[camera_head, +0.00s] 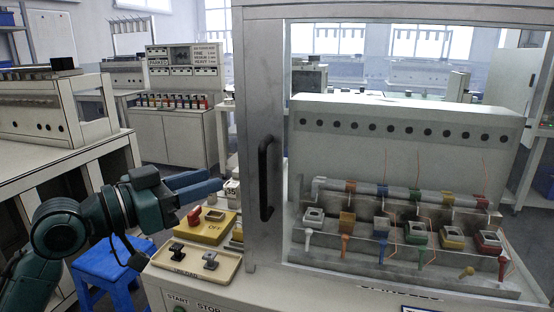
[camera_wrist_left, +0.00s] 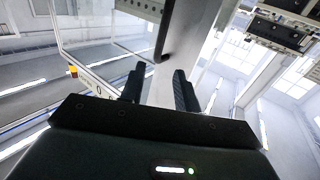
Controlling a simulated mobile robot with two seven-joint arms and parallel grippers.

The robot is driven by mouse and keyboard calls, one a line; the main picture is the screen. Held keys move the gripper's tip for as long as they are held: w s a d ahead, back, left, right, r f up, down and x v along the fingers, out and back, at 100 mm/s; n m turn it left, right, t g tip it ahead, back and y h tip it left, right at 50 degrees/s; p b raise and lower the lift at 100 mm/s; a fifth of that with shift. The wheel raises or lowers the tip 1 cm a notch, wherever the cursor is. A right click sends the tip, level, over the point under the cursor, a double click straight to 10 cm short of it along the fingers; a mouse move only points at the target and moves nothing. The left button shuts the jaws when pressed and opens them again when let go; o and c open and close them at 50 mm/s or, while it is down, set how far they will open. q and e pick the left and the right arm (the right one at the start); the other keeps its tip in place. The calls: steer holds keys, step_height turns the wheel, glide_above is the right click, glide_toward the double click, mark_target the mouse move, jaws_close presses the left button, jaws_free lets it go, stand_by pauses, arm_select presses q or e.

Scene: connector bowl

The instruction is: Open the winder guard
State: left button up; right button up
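The winder guard (camera_head: 262,85) is a clear panel in a grey metal frame, standing in front of the winder. It looks shut. Its black vertical bar handle (camera_head: 265,178) is on the left post. My left gripper (camera_head: 214,184) is left of the handle, pointing toward it, with a gap between. In the left wrist view the gripper's two black fingers (camera_wrist_left: 158,82) are apart with nothing between them. The handle (camera_wrist_left: 164,38) shows beyond the fingertips, near the line between them. My right gripper is in neither view.
Below my left gripper are a yellow switch box (camera_head: 207,229) with a red part and a beige tray (camera_head: 226,266) holding small dark pieces. Behind the guard are several coloured connectors (camera_head: 381,247). A blue stool (camera_head: 100,262) stands at lower left.

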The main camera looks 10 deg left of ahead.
arm_select(q)
steer(key=p+x, duration=0.2)
steer(key=x, duration=1)
steer(key=shift+w+d, duration=0.2)
steer(key=shift+w, duration=0.1)
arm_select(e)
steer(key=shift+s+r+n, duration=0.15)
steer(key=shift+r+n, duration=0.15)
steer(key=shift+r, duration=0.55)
arm_select(q)
steer(key=shift+c, duration=0.3)
jaws_close()
